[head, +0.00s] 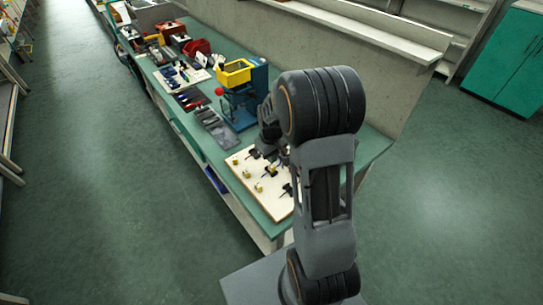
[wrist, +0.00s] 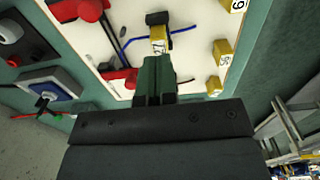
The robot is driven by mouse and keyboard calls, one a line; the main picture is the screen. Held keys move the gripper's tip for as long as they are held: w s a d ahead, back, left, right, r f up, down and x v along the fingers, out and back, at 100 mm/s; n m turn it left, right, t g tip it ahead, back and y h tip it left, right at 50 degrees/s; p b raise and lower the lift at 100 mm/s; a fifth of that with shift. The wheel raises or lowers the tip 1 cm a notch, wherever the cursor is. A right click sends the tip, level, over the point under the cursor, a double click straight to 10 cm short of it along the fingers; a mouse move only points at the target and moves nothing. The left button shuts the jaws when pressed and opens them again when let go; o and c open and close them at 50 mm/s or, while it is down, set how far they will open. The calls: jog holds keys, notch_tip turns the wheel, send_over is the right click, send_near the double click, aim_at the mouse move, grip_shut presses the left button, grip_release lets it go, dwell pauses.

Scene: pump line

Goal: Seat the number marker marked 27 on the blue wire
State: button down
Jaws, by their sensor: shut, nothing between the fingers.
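The yellow number marker marked 27 (wrist: 158,42) is in the wrist view, at the blue wire (wrist: 133,40), just beyond my fingertips. The wire shows on both sides of the marker, but I cannot tell how fully the marker sits on it. A black clip (wrist: 158,17) stands just behind them. My gripper (wrist: 155,62) is shut, its green fingers together and empty, with the tips close to the marker's near side. Whether they touch it is unclear. In the head view my arm partly covers the white board (head: 240,172), and the marked piece cannot be singled out.
Other yellow markers (wrist: 222,54) stand on the board to the right, one (wrist: 214,86) nearer. A blue press with a yellow bin (head: 234,73) stands beyond the board on the green bench.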

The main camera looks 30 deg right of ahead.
jog(key=shift+f+b, duration=1.1)
jog(key=shift+f, duration=0.4)
jog(key=shift+r, duration=0.1)
jog(key=shift+r+p, duration=2.9)
jog(key=shift+r, duration=0.8)
